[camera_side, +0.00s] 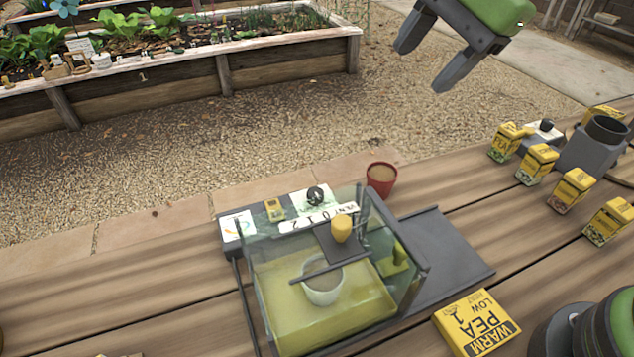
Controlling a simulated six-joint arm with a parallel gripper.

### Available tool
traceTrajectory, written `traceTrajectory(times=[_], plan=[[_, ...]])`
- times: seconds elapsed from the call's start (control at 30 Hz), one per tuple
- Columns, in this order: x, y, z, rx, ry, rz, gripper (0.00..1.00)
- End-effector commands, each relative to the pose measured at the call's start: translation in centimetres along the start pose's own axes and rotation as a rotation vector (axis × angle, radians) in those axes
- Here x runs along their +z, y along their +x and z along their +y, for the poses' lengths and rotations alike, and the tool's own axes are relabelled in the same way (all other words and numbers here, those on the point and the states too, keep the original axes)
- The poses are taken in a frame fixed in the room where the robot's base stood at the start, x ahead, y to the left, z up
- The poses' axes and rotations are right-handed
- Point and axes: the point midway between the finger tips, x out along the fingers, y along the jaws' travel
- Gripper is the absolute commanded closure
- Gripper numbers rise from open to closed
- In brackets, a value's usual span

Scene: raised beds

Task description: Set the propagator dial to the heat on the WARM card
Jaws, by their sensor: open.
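The propagator (262,285) is a clear box with a yellowish tray inside, in the lower middle of the side view. A black dial (315,195) sits on a white plate at its back edge; its setting is too small to read. A white strip (318,217) marked VENT 0 1 2 lies in front of the dial. The yellow WARM card (477,322) lies on the table to the right, printed WARM, PEA, 1 and LOW. My gripper (423,67) is open and empty, high at the top right, well apart from the dial.
A yellow knob (341,228) stands on the propagator's top, and a pale pot (322,285) is inside. A red pot (381,179) stands close behind. Several yellow seed packets (537,163) and a grey container (590,147) stand at the right. A dark plate (445,258) lies beside the propagator.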

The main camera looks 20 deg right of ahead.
Motion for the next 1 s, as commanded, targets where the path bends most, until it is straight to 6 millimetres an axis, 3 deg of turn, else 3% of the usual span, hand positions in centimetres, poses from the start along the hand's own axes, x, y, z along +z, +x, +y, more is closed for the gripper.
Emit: traceTrajectory(times=[0.03, 0.1, 0.3, 0.5, 0.67, 1.0], plan=[[0.1, 2.6, -0.7, 0.037, 0.083, -0.015, 0.44], [0.4, 5.8, -1.5, 0.075, 0.205, -0.03, 0.44], [1.1, 13.1, -1.9, 0.161, 0.478, -0.041, 0.44], [1.4, 16.2, -1.6, 0.195, 0.59, -0.037, 0.44], [1.6, 17.9, -1.3, 0.199, 0.598, -0.037, 0.44], [2.1, 23.9, -0.1, 0.198, 0.595, -0.036, 0.44]])
